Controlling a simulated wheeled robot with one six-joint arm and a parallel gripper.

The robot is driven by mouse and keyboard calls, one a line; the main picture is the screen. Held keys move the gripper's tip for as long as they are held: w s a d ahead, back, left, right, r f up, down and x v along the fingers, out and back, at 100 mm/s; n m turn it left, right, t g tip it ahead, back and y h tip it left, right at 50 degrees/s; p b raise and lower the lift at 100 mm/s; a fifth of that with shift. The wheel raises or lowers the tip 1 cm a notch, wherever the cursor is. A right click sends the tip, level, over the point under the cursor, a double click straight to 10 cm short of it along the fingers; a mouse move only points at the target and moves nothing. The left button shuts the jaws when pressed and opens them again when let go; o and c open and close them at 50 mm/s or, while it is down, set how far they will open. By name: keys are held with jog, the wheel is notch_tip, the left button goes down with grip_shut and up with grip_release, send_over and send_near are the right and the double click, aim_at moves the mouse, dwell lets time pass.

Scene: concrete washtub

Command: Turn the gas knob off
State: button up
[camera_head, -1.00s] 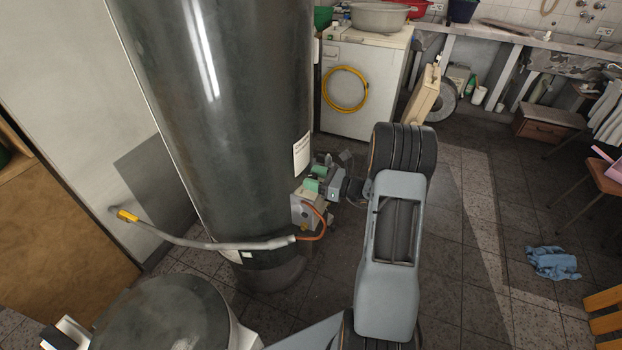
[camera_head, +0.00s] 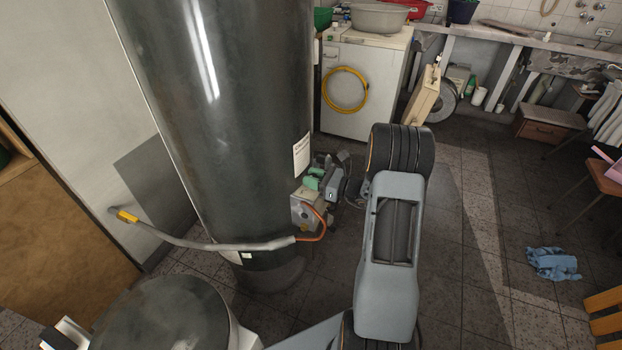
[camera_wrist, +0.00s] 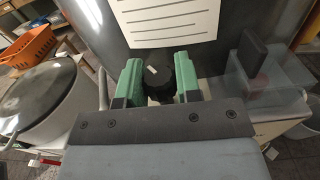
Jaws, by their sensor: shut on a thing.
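The gas knob (camera_wrist: 158,84) is a black round knob with a white mark, low on the front of the dark water heater (camera_head: 215,110). In the wrist view it sits between the two green fingers of my gripper (camera_wrist: 159,88), which is shut on it. In the head view my gripper (camera_head: 316,182) reaches the grey valve box (camera_head: 305,212) on the heater's right side. The knob is hidden there behind my gripper. The white mark is slightly tilted in the wrist view.
An orange pipe and a grey hose (camera_head: 200,243) run from the valve box round the heater. A washing machine (camera_head: 365,85) is behind. A blue cloth (camera_head: 553,263) lies on the open floor at right.

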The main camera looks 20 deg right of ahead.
jog(key=shift+n+g+y, duration=1)
jog(key=shift+g+y, duration=0.1)
jog(key=shift+g, duration=0.1)
jog(key=o, duration=0.9)
jog(key=shift+s+d, duration=0.1)
jog(key=p+v, duration=0.1)
jog(key=v, duration=1.2)
jog(key=shift+s+d, duration=0.15)
jog(key=shift+s, duration=0.1)
